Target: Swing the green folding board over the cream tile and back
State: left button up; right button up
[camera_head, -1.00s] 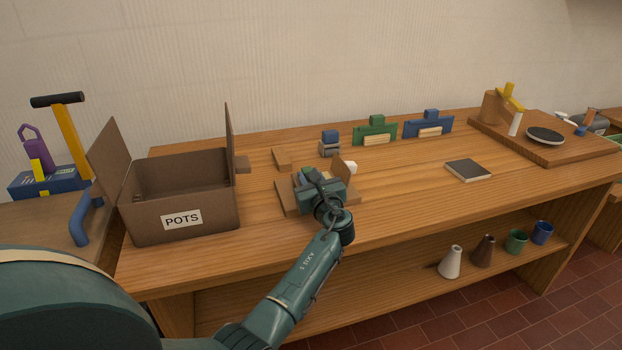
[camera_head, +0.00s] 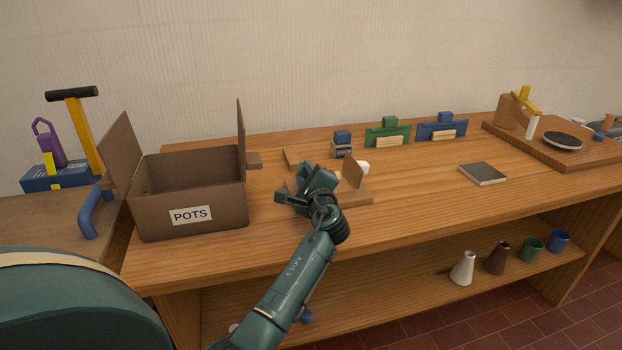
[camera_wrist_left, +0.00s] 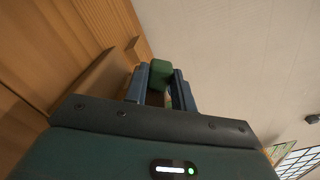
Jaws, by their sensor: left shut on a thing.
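My left gripper (camera_head: 318,180) is over a low wooden base (camera_head: 355,197) near the front of the bench, tilted to the left. In the left wrist view its blue fingers close on the sides of a green block (camera_wrist_left: 160,74), which I take for the grip of the green folding board. The rest of that board is hidden by my gripper and wrist. An upright brown panel (camera_head: 352,172) stands on the base just right of the gripper. A small cream-white piece (camera_head: 364,168) shows behind it, and I cannot tell whether it is the cream tile. My right gripper is out of view.
The open POTS box (camera_head: 190,205) stands to the left. Behind are a small blue-topped block (camera_head: 342,143), a green board (camera_head: 375,137) and a blue board (camera_head: 428,129). A dark flat tile (camera_head: 483,173) lies to the right, with bare bench around it.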

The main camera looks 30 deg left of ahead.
pick_arm(q)
jog(key=n+b, duration=0.1)
jog(key=s+f+n, duration=0.1)
jog(key=shift+a+n+b, duration=0.35)
jog(key=shift+n, duration=0.05)
jog(key=shift+s+a+f+n+b, duration=0.15)
jog(key=shift+n+b, duration=0.25)
jog(key=shift+n, duration=0.2)
jog(key=shift+s+a+n+b, duration=0.15)
jog(key=shift+n+b, duration=0.25)
jog(key=shift+n, duration=0.2)
jog(key=shift+s+a+f+n+b, duration=0.1)
jog(key=shift+n+b, duration=0.3)
jog(key=shift+n, duration=0.1)
jog(key=shift+s+a+f+n+b, duration=0.15)
jog(key=shift+n+b, duration=0.3)
jog(key=shift+n, duration=0.25)
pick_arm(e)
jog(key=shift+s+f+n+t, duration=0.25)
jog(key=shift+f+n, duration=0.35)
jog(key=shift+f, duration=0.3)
pick_arm(q)
jog(key=o, duration=1)
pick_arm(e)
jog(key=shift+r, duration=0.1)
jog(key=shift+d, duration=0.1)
